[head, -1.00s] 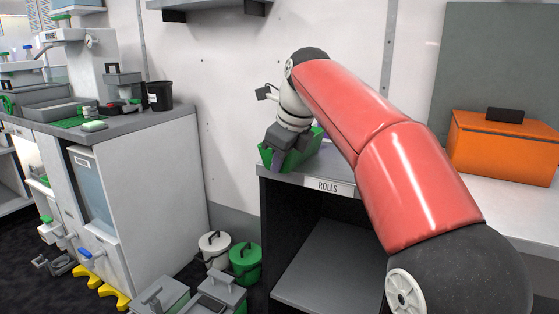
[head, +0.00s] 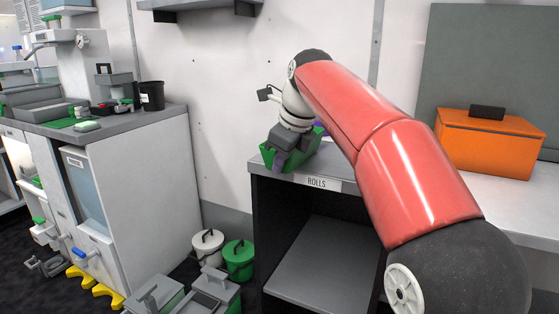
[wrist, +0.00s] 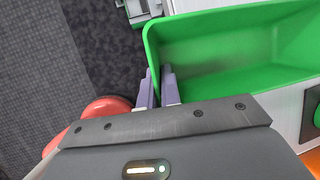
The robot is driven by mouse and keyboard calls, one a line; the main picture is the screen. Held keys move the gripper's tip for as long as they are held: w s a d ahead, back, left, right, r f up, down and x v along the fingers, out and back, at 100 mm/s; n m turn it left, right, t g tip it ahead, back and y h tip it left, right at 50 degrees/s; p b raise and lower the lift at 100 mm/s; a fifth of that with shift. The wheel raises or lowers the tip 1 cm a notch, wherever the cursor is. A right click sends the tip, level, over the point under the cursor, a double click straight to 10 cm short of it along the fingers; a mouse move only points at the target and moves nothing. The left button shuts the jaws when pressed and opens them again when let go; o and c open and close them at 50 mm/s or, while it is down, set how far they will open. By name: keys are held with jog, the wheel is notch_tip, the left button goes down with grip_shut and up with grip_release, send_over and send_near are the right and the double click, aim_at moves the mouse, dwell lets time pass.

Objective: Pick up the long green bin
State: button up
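The long green bin (head: 305,155) is at the left front corner of the countertop above the label reading ROLLS. My gripper (head: 282,160) is at its near left end, pointing down. In the wrist view, the open-topped bin (wrist: 230,50) looks empty in the part that shows. The two purple-grey fingers of my gripper (wrist: 158,90) straddle its end wall, one outside and one inside, closed against the wall. My arm and gripper hide part of the bin in the head view. I cannot tell whether its base touches the countertop.
An orange box (head: 485,145) with a dark handle stands at the right on the counter (head: 490,190). An open shelf (head: 320,265) is below. White (head: 207,247) and green (head: 239,260) lidded buckets stand on the floor at left. A wall is close behind the bin.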

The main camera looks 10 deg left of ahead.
jog(key=o, duration=0.4)
jog(key=shift+o, duration=0.2)
jog(key=p+v, duration=0.2)
jog(key=v, duration=0.5)
jog(key=shift+r, duration=0.35)
jog(key=shift+d, duration=0.1)
